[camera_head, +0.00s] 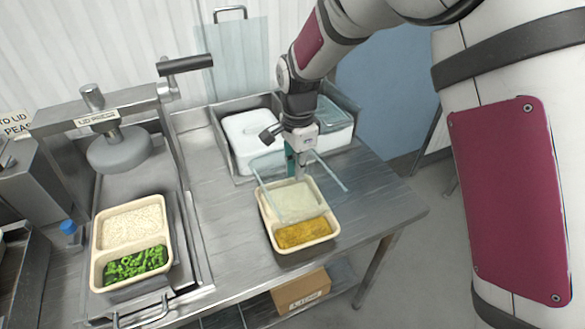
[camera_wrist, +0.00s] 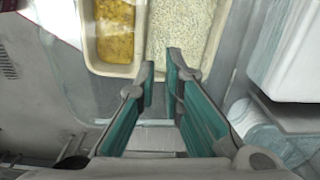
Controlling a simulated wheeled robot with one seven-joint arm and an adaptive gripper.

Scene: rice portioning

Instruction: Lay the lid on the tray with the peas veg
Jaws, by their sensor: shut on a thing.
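My gripper (camera_head: 298,165) points down over the steel table and is shut on a clear lid (camera_head: 333,172). The lid is see-through and hangs above a cream tray (camera_head: 265,213) with white rice and yellow food; I cannot tell whether it touches that tray. In the wrist view my fingertips (camera_wrist: 160,75) stand close together, with the rice-and-yellow tray (camera_wrist: 140,68) beyond them. Another cream tray (camera_head: 96,243) holds white rice and green veg (camera_head: 136,262), which look like the peas. It stands at the left on the press bed, uncovered.
A lid press (camera_head: 118,148) with a round head and black-handled lever stands behind the green-veg tray. Metal bins with white containers (camera_head: 250,135) are at the back. A blue-capped bottle (camera_head: 68,228) stands left. A partly legible sign (camera_head: 15,125) reads "TO LID PEAS".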

